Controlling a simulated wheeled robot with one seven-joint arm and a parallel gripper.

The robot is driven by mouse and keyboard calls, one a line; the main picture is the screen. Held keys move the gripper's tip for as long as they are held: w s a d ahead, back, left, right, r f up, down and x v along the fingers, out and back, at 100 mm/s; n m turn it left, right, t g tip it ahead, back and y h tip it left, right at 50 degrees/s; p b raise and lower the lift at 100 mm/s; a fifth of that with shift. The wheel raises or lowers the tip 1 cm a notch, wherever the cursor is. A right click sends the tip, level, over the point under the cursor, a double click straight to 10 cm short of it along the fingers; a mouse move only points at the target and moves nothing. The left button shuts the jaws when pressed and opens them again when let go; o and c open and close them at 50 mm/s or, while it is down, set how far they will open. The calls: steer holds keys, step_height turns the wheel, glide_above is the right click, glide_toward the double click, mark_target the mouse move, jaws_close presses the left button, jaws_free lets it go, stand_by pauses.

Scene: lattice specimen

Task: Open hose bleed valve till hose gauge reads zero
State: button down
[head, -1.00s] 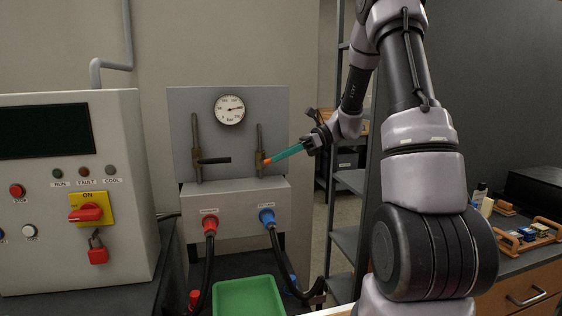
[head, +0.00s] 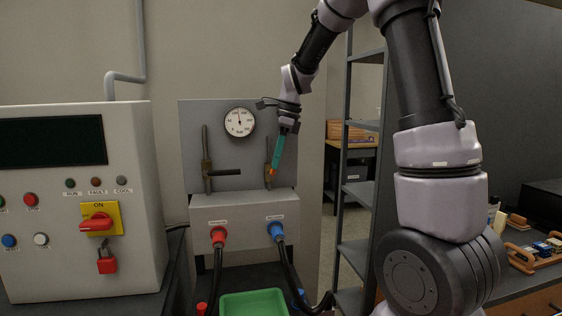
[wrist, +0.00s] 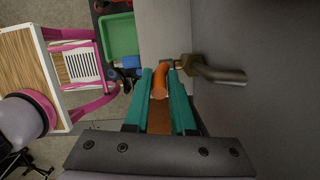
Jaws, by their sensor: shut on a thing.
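The round white hose gauge (head: 240,122) is on the grey panel; its needle points roughly straight up, and its figures are too small to read. My gripper (head: 275,167) comes down from above at the right-hand pipe (head: 267,160). Its teal fingers are shut on an orange valve handle, whose tip shows below them in the head view (head: 271,172). In the wrist view the curved orange handle (wrist: 159,80) sits between the two teal fingers. The fingers hide much of the handle and valve body.
A left-hand pipe (head: 207,160) carries a second valve with a dark lever (head: 225,172) pointing right. Red (head: 218,236) and blue (head: 276,230) hose connectors are below, with a green tray (head: 253,303) underneath. A control cabinet (head: 75,240) stands left, shelving (head: 357,195) right.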

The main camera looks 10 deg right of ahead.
steer(key=shift+s+a+h, duration=0.1)
steer(key=shift+a+h, duration=0.3)
steer(key=shift+h, duration=0.35)
steer(key=shift+a+h, duration=0.35)
steer(key=shift+h, duration=0.4)
steer(key=shift+f, duration=0.1)
steer(key=c, duration=0.8)
jaws_free()
steer(key=shift+a, duration=0.1)
step_height(320, 180, up, 11)
